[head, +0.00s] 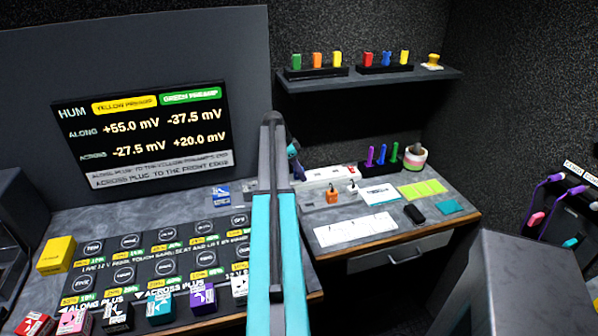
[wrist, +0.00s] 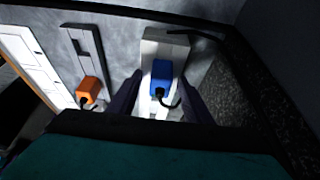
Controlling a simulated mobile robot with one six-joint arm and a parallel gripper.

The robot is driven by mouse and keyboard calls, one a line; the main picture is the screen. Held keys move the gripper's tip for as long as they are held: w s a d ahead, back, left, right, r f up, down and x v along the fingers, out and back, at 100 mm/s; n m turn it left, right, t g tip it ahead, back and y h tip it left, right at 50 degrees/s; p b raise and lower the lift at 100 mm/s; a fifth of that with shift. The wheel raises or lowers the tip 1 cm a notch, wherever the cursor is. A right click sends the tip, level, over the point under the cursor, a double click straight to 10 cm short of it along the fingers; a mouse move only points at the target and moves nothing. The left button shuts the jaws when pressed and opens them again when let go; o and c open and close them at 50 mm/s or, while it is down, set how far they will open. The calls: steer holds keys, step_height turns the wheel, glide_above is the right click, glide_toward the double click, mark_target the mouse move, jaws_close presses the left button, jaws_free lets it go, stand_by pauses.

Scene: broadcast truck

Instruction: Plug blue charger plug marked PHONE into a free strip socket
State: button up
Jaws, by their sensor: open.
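The blue plug (wrist: 161,76) is on the white power strip (wrist: 171,46) in the wrist view, with a black cord at its near end. I cannot read its marking or tell whether its prongs are in a socket. My gripper (wrist: 160,72) is open, with one finger on each side of the blue plug and small gaps between. The strip also shows in the head view (head: 328,174) at the back of the desk. There my arm hides its left part and the blue plug.
An orange plug (head: 332,196) stands in front of the strip, also in the wrist view (wrist: 89,89). A white plug (head: 351,187) is beside it. Colored upright pieces (head: 382,155) and tape rolls (head: 415,157) stand right of the strip. A shelf (head: 370,80) hangs above.

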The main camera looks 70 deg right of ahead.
steer(key=shift+r, duration=0.1)
steer(key=b+v, duration=0.2)
steer(key=v, duration=1.1)
steer(key=shift+a+r+b, duration=0.15)
steer(key=shift+r+b, duration=0.1)
steer(key=shift+b, duration=0.15)
stand_by(0.4)
steer(key=shift+w, duration=0.1)
